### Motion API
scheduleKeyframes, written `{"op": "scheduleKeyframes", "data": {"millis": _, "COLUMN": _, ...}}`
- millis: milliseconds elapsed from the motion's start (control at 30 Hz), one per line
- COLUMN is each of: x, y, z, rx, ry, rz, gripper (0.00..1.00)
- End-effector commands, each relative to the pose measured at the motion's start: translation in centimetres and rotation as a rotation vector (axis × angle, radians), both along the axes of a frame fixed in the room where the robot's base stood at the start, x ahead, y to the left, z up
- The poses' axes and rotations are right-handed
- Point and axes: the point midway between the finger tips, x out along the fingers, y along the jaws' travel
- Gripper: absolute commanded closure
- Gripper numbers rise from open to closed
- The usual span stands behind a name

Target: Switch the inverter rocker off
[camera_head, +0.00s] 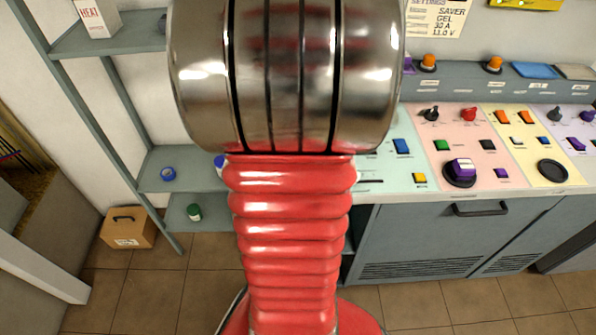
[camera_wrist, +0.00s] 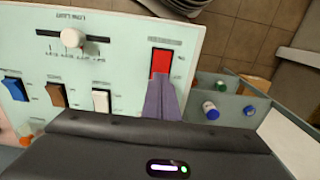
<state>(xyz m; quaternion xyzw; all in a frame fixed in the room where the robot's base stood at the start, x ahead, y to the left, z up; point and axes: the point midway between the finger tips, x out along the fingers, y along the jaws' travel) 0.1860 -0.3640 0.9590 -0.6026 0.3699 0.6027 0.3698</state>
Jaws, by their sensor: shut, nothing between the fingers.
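A red rocker (camera_wrist: 160,62) in a dark frame is set in the pale mint panel (camera_wrist: 125,55) in the wrist view. The labels there are too small and turned to read, so I cannot tell which rocker is the inverter's. My gripper (camera_wrist: 161,84) shows as two purple-grey fingers closed together, with nothing between them. Its tips are at the near end of the red rocker and cover part of it; I cannot tell whether they touch. A blue rocker (camera_wrist: 15,89), a brown rocker (camera_wrist: 57,95) and a white rocker (camera_wrist: 101,101) lie to its left.
A white knob (camera_wrist: 72,38) stands up from the panel beside a printed scale. In the head view, my arm hides part of the console, whose pink section (camera_head: 455,125) carries more switches. Shelves (camera_head: 160,180) stand at left; a cardboard box (camera_head: 128,228) is on the floor.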

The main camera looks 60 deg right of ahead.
Motion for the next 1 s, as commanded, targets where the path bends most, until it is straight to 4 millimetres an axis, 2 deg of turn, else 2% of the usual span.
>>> {"op": "scheduleKeyframes", "data": {"millis": 1000, "x": 0.04, "y": 0.02, "z": -0.88, "rx": 0.000, "ry": 0.000, "rz": 0.001, "gripper": 1.00}}
